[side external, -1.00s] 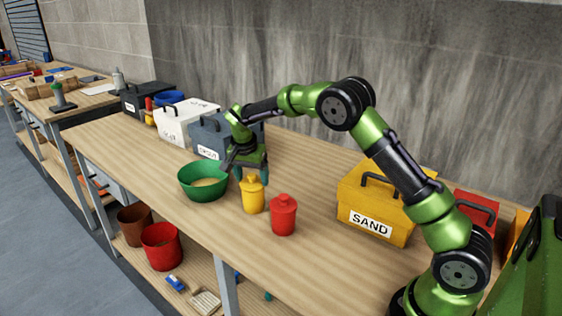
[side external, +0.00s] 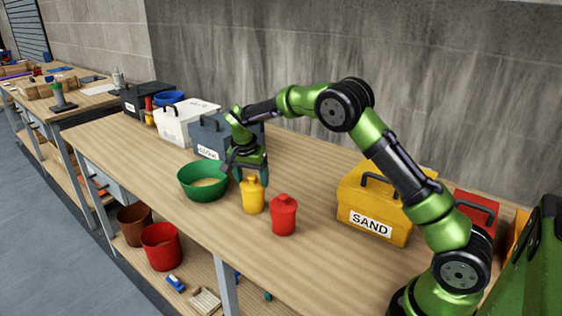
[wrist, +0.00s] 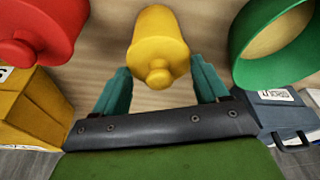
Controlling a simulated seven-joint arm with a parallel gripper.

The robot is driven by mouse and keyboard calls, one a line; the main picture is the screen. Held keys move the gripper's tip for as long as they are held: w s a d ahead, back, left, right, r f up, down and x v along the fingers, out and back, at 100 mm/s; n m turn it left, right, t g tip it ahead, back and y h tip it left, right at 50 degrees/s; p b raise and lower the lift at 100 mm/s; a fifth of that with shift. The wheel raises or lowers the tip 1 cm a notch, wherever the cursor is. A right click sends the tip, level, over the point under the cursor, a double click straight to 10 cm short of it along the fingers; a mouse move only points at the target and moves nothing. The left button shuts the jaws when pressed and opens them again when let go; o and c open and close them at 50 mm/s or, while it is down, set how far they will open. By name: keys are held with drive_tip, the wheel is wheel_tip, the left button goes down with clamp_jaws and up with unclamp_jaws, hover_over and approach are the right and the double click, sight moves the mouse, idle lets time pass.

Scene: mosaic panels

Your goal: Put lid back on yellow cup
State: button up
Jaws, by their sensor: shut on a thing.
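The yellow cup (side external: 253,200) stands upright on the bench, with its knobbed yellow lid (side external: 252,182) on top; I cannot tell how firmly the lid sits. In the wrist view the yellow lid (wrist: 158,60) with its round knob lies between my two teal fingertips, hiding most of the cup. My gripper (side external: 251,177) is at the height of the lid, fingers on either side of it. In the wrist view my gripper (wrist: 160,84) is shut on the lid, its fingers set wide apart; the exact contact is hard to see.
A green bowl (side external: 188,188) with tan contents stands close left of the cup. A red lidded cup (side external: 283,216) stands close right. A yellow SAND box (side external: 348,215) is farther right, a grey box (side external: 204,140) behind. The front right bench is clear.

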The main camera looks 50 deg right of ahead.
idle(0.4)
drive_tip(key=o, duration=1)
drive_tip(key=shift+o, duration=0.2)
drive_tip(key=shift+r, duration=0.15)
drive_tip(key=shift+r, duration=3.4)
clamp_jaws()
drive_tip(key=shift+f, duration=0.15)
